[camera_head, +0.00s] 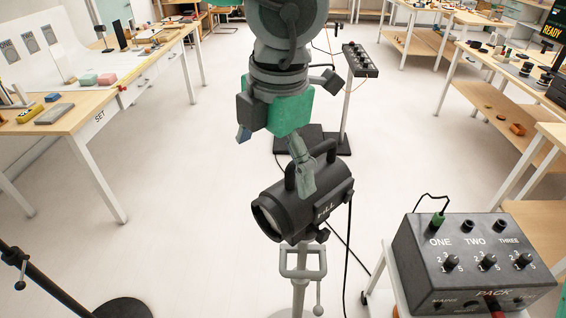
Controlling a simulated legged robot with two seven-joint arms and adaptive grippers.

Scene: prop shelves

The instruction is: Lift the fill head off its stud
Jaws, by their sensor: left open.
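The fill head (322,207) is a black lamp marked FILL, with a round front facing lower left and a black carry handle (331,149) on top. It sits on top of a grey stand (302,262); the stud itself is hidden beneath the lamp. My left gripper (288,128) hangs above the lamp with its fingers spread open. One grey-green finger reaches down in front of the handle and overlaps the lamp; I cannot tell whether it touches. Nothing is held. My right gripper is not in view.
A power pack (475,262) with a green plug in ONE stands at lower right. Black cables hang beside the stand. A black stand base (122,308) is at lower left. Tables with props line both sides; a knob box (360,60) stands behind.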

